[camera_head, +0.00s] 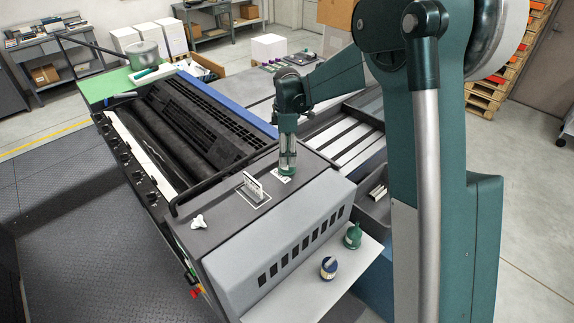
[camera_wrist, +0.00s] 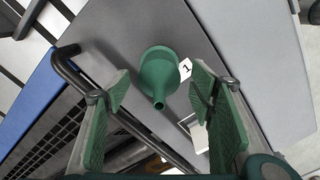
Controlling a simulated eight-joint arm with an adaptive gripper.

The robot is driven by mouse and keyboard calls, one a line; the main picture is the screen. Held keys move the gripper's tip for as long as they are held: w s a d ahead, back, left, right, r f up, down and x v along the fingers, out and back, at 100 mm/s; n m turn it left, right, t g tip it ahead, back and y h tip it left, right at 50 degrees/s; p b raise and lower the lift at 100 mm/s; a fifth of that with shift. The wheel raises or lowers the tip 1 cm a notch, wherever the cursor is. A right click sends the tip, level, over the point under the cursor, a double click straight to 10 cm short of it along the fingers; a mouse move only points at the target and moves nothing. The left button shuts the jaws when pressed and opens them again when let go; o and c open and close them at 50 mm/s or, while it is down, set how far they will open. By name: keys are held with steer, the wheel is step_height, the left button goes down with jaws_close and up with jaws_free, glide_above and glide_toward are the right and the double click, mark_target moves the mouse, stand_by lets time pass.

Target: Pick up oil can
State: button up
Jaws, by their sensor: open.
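A green object with a round body and narrow spout, looking like an oil can (camera_wrist: 158,72), stands on the grey machine top beside a white label marked 1 in the wrist view. My gripper (camera_wrist: 160,92) is open, its two green pads left and right of the can with gaps on both sides. In the head view my gripper (camera_head: 287,163) points down over the machine top, and the can is mostly hidden by its fingers. Another green spouted item (camera_head: 352,236) stands on the light side shelf; I cannot tell exactly what it is.
A blue and white tin (camera_head: 328,268) stands on the side shelf (camera_head: 300,295). A small upright rack (camera_head: 253,188) and a white knob-like piece (camera_head: 198,221) sit on the machine top, left of the gripper. A black bent bar (camera_wrist: 65,65) runs close left in the wrist view.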

steer(key=shift+f, duration=0.1)
steer(key=shift+f, duration=2.5)
steer(key=shift+c, duration=0.2)
steer(key=c, duration=1.1)
